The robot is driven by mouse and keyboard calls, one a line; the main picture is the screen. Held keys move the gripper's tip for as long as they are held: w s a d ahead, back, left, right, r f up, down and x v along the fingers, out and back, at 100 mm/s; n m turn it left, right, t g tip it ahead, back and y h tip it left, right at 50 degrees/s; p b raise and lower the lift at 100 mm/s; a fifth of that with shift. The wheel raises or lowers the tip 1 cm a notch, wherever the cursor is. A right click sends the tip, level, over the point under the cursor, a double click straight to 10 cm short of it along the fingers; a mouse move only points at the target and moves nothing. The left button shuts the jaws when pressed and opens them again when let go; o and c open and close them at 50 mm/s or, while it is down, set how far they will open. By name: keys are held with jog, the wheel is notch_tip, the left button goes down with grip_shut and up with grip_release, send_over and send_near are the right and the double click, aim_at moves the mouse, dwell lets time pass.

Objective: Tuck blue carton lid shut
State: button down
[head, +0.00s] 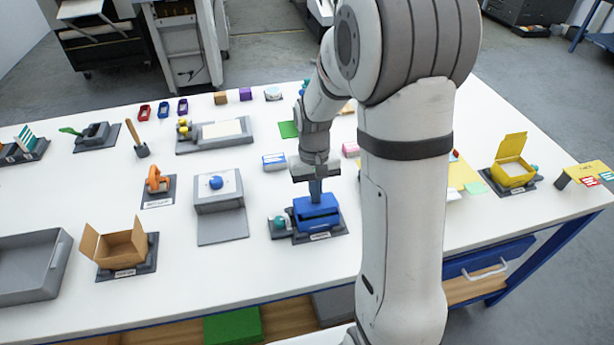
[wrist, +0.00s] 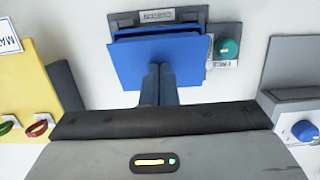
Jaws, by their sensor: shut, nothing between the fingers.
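The blue carton (head: 318,222) sits on a dark grey base (head: 338,232) near the middle of the table, below my gripper. Its blue lid (wrist: 130,64) fills the upper middle of the wrist view and looks mostly lowered, with a slight slant. My gripper (head: 316,197) points down with its fingers together and empty. In the wrist view the fingertips (wrist: 158,68) overlap the lid's edge; they look in contact or very close, but I cannot tell which. The carton's tuck edge is partly hidden behind the fingers.
A teal knob (head: 281,222) stands on the base left of the carton. A grey box with a blue button (head: 216,182) is further left. An open brown carton (head: 122,247) and an open yellow carton (head: 513,172) stand apart.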

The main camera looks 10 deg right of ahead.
dwell(0.4)
jog(key=shift+s+f+b, duration=0.35)
jog(key=shift+f+b, duration=0.2)
dwell(0.4)
notch_tip(320, 180, up, 10)
jog(key=p, duration=0.7)
dwell(0.6)
dwell(0.3)
